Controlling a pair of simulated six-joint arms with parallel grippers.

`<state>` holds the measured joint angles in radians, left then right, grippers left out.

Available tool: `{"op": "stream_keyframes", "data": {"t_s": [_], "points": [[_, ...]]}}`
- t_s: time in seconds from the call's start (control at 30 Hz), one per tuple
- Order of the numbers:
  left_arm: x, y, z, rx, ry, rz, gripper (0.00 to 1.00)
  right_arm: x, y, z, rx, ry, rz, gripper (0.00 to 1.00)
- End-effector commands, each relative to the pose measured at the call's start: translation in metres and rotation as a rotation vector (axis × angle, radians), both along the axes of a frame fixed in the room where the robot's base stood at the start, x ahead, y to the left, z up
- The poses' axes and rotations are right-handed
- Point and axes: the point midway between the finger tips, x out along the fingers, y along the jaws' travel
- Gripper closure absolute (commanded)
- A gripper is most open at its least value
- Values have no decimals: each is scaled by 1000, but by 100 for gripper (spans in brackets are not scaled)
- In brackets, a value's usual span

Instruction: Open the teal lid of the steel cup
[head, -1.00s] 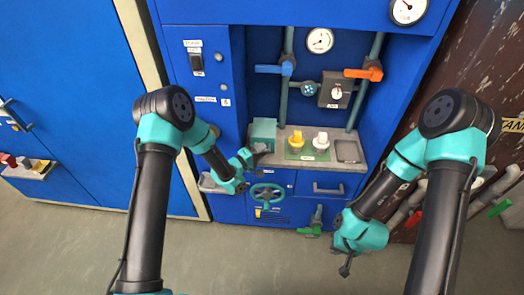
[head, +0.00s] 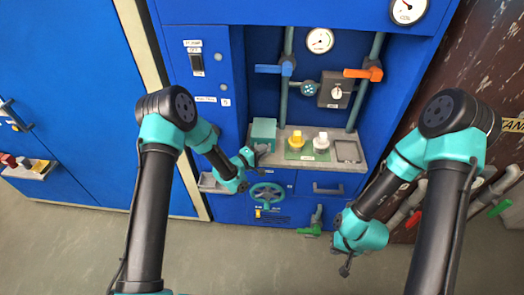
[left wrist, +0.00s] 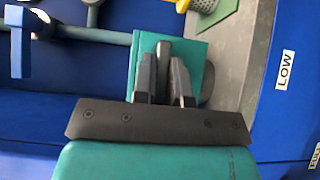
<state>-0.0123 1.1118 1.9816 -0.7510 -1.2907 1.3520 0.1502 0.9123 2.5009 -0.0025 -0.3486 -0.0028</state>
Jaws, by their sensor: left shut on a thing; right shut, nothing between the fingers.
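The teal lid (head: 263,130) is a flat square panel at the left of the shelf. It stands behind my left gripper (head: 262,149) in the head view. In the left wrist view, the lid (left wrist: 195,58) lies just beyond the fingers. My left gripper (left wrist: 163,80) is shut on a dark grey bar (left wrist: 163,50) in front of the lid. A grey rounded part (left wrist: 208,84), perhaps the steel cup, shows beside the lid; most of the cup is hidden. My right gripper (head: 346,268) is shut and empty, low at the right, away from the shelf.
A yellow-topped item (head: 297,140) and a white-topped item (head: 321,141) stand on a green mat (head: 294,155) right of the lid. A dark-rimmed tray (head: 348,151) lies further right. A teal handwheel (head: 267,194) is below. Pipes with blue and orange valve handles rise behind.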

Motion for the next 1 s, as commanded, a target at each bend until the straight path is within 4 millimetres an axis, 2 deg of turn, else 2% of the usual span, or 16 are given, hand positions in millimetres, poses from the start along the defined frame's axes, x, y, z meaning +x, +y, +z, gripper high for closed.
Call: {"op": "stream_keyframes", "data": {"t_s": [0.27,0.5,0.67,0.93,0.97,1.0], "points": [[1,0,3,0,13,-1,100,0,0,0,0,0,0,100],[8,0,25,1,112,0,100,0,0,0,0,0,0,100],[15,0,41,0,122,1,100,0,0,0,0,0,0,100],[16,0,42,-1,121,1,100,0,0,0,0,0,0,100],[16,0,42,-1,121,1,85,0,0,0,0,0,0,100],[16,0,42,-1,121,1,81,0,0,0,0,0,0,100]]}}
